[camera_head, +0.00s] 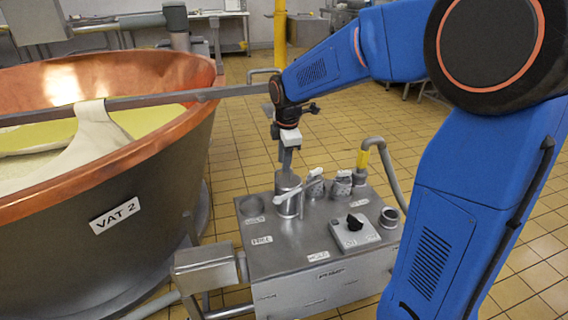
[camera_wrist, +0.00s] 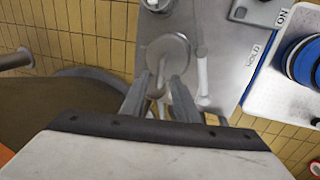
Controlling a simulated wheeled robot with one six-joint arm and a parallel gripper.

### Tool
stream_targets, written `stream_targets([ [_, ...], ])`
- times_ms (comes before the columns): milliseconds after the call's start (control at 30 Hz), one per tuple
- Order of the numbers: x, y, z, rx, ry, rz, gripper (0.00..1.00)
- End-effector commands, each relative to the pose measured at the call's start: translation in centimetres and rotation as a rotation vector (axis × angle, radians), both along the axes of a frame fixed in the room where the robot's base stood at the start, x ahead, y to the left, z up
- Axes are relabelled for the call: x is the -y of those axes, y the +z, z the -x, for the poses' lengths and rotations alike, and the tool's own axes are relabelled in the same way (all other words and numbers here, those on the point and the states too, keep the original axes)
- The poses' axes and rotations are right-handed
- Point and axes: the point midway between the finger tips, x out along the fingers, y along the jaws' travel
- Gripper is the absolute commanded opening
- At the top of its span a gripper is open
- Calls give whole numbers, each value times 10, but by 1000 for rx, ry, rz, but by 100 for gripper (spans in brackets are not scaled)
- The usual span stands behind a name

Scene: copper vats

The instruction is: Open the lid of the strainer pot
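The strainer pot (camera_head: 289,200) is a grey metal cylinder standing on the pump unit's top in the head view. Its round lid (camera_wrist: 170,46) lies flat and closed on it. A small curved handle (camera_wrist: 156,86) rises from the lid. My gripper (camera_head: 287,172) points down just above the pot. In the wrist view my gripper (camera_wrist: 161,80) has its two fingers apart, one on each side of the handle. A gap shows between fingers and handle; whether either finger touches it is hard to tell.
The steel pump unit (camera_head: 270,258) carries a long lever (camera_head: 298,187) close beside the pot, a black switch (camera_head: 354,222) and several pipe stubs.

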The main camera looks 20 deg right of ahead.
Motion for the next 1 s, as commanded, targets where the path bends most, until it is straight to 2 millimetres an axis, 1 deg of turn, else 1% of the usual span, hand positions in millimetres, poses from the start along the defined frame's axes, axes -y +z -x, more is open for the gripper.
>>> stream_targets([
  [33, 0, -5, -1, -2, 0, 0, 28],
  [133, 0, -11, -2, -2, 0, 0, 28],
  [467, 0, -14, -2, 0, 0, 0, 28],
  [500, 0, -14, -2, -1, 0, 0, 23],
  [567, 0, -14, -2, -1, 0, 0, 9],
  [600, 0, -14, -2, -1, 0, 0, 0],
  [867, 0, -14, -3, -4, 0, 0, 0],
  [1000, 0, -12, -6, -24, 0, 0, 0],
])
